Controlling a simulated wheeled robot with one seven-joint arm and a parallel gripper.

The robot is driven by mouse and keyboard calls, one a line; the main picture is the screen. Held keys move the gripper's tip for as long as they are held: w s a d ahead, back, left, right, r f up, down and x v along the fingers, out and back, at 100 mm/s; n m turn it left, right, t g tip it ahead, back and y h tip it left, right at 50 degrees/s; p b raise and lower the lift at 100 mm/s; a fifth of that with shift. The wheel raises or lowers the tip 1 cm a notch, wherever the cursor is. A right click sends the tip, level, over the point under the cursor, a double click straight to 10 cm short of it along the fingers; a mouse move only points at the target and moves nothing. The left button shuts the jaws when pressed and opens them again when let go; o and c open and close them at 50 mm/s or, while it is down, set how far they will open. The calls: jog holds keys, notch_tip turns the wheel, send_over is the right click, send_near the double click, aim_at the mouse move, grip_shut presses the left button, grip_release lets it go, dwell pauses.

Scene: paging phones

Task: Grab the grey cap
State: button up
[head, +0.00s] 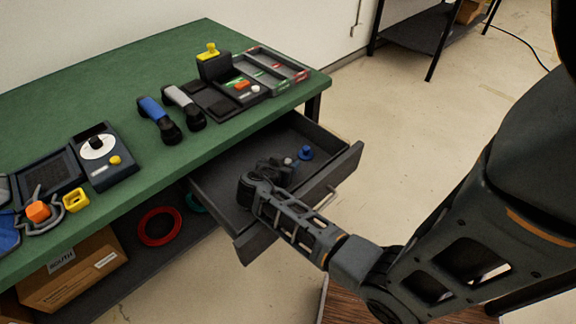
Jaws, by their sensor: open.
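A small light-grey piece (288,161), which looks like the grey cap, is inside the open dark drawer (222,188). Only a little of it shows. My gripper (279,169) reaches down into the drawer close beside this piece. Its jaws are open, but the fingers are dark and partly hidden by my wrist, so I cannot tell whether the grey piece is between them. A blue cap (305,153) stands in the drawer just right of the grey one.
The green table (140,75) holds a blue handset (152,108), a grey handset (179,97), a dial box (104,157) and trays. My arm crosses the drawer's front edge (345,163). Below are a cardboard box (70,275) and a red ring (142,236).

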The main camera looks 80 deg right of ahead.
jog(key=shift+c, duration=0.3)
grip_shut()
jog(key=shift+r, duration=0.15)
